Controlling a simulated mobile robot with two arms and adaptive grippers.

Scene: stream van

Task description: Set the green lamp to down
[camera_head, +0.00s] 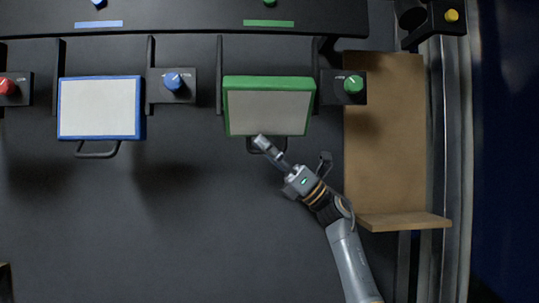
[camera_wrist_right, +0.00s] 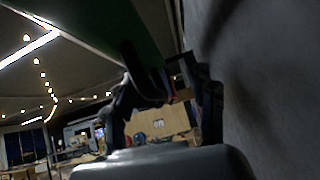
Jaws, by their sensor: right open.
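The green lamp (camera_head: 268,112) is a pale panel in a green frame, mounted right of centre in the head view. Its dark handle (camera_head: 250,146) sticks out below its lower edge, partly hidden by my gripper. My right gripper (camera_head: 293,153) is open just below the lamp, with one finger over the handle area and the other to the right. In the wrist view, a dark green surface (camera_wrist_right: 105,25) fills the upper left, and a dark curved bar, likely the handle, shows near the fingers. Whether it touches them I cannot tell. My left gripper is not in view.
A blue-framed lamp (camera_head: 99,108) with its own handle is to the left. A blue knob (camera_head: 173,81), a green knob (camera_head: 353,85) and a red knob (camera_head: 7,86) sit beside the lamps. A brown board (camera_head: 385,150) stands at the right. The dark area below the lamps is clear.

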